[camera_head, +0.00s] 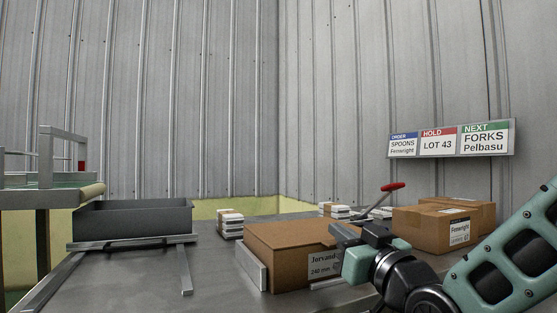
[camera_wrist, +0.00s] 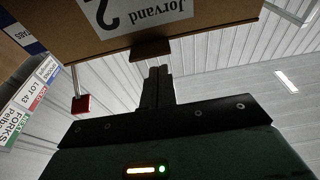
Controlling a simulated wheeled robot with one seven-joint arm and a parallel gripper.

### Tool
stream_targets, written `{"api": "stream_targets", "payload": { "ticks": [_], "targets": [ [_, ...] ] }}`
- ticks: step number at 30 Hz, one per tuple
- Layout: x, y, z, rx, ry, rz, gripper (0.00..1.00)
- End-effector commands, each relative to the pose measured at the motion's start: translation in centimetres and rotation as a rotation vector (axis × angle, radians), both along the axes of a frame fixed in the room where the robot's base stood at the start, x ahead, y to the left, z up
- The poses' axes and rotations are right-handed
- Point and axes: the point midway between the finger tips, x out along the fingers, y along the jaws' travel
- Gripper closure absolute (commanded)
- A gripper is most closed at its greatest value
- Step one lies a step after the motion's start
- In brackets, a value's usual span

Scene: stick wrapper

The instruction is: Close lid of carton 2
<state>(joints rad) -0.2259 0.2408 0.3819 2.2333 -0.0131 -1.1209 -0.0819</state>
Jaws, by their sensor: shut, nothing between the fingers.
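Carton 2 (camera_head: 285,262) is a brown box with a white "Jorvand" label, standing on the grey table in the middle of the head view. In the wrist view the carton (camera_wrist: 60,22) appears upside down at the top, with a large "2" on its label. A small brown tab (camera_wrist: 150,50) sticks out from its edge, just beyond my fingertips. My gripper (camera_head: 342,233) is shut and empty at the carton's right side. It also shows in the wrist view (camera_wrist: 156,72). I cannot tell whether the fingers touch the tab. My gripper hides part of the carton's right side.
A dark open tray (camera_head: 130,220) stands left. White stacks (camera_head: 230,223) stand behind the carton. A red-handled lever (camera_head: 392,187) rises behind my gripper. Labelled brown cartons (camera_head: 430,228) stand right. A metal plate (camera_head: 252,268) stands against the carton's left side. A sign (camera_head: 450,139) hangs above.

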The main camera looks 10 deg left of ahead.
Motion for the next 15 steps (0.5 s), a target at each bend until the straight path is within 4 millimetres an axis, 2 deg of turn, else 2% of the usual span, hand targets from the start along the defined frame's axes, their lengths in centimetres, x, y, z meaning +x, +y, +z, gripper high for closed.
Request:
{"api": "stream_targets", "payload": {
  "ticks": [1, 3, 15],
  "targets": [
    [-0.1, 0.1, -0.9, 0.001, -0.005, 0.001, 1.0],
    [-0.1, 0.2, -1.3, -0.001, -0.003, 0.001, 1.0],
    [-0.1, 0.5, -2.4, -0.002, 0.001, 0.001, 1.0]
  ]
}}
